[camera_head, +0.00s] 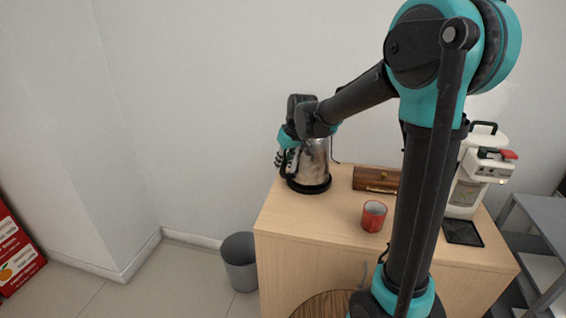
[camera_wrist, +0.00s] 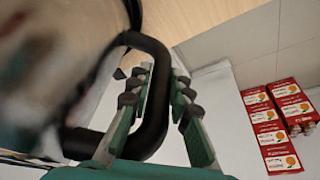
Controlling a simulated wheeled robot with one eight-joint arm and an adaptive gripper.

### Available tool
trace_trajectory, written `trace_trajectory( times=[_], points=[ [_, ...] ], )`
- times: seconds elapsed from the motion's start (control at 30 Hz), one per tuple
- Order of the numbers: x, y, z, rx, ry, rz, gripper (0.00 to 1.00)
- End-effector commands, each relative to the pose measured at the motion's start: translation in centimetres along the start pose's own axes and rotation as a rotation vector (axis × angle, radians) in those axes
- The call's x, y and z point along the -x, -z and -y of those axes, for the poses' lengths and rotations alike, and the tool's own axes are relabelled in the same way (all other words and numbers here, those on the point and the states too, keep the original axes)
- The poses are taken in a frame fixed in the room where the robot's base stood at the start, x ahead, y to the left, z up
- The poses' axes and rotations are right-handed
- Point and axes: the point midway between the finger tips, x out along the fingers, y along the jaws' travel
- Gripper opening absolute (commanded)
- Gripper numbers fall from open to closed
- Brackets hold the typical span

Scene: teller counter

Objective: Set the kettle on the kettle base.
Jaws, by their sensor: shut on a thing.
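The shiny metal kettle (camera_head: 315,160) stands upright at the back left of the wooden counter. The dark round kettle base (camera_head: 309,188) shows directly under it. From this angle I cannot tell whether the kettle's bottom touches the base or hovers slightly above it. My gripper (camera_head: 288,163) is at the kettle's left side, shut on its black handle. In the wrist view, the black handle (camera_wrist: 155,95) passes between my green fingers, and the blurred kettle body (camera_wrist: 45,60) fills the left side. My arm hides part of the kettle's top.
A brown wooden box (camera_head: 372,179) lies right of the kettle, and a red cup (camera_head: 373,217) stands in front. A white coffee machine (camera_head: 470,172) is farther right. A grey bin (camera_head: 239,262) stands on the floor beside the counter (camera_head: 310,228). Red cartons (camera_head: 15,245) are far left.

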Motion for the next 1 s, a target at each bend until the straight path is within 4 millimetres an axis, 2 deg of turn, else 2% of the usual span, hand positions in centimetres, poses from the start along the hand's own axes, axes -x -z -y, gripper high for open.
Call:
trace_trajectory(
  times=[0.33, 0.37, 0.43, 0.73, 1.0],
  points=[
    [-0.4, -0.1, -0.1, 0.001, -0.001, -0.001, 0.0],
    [-0.4, -0.1, -0.1, 0.001, -0.001, -0.001, 0.22],
    [-0.4, -0.1, -0.1, 0.001, -0.001, -0.001, 0.28],
    [-0.4, -0.2, 0.0, -0.001, 0.001, 0.001, 0.28],
    [1.4, -0.2, 0.0, 0.0, 0.0, 0.0, 0.28]
  ],
)
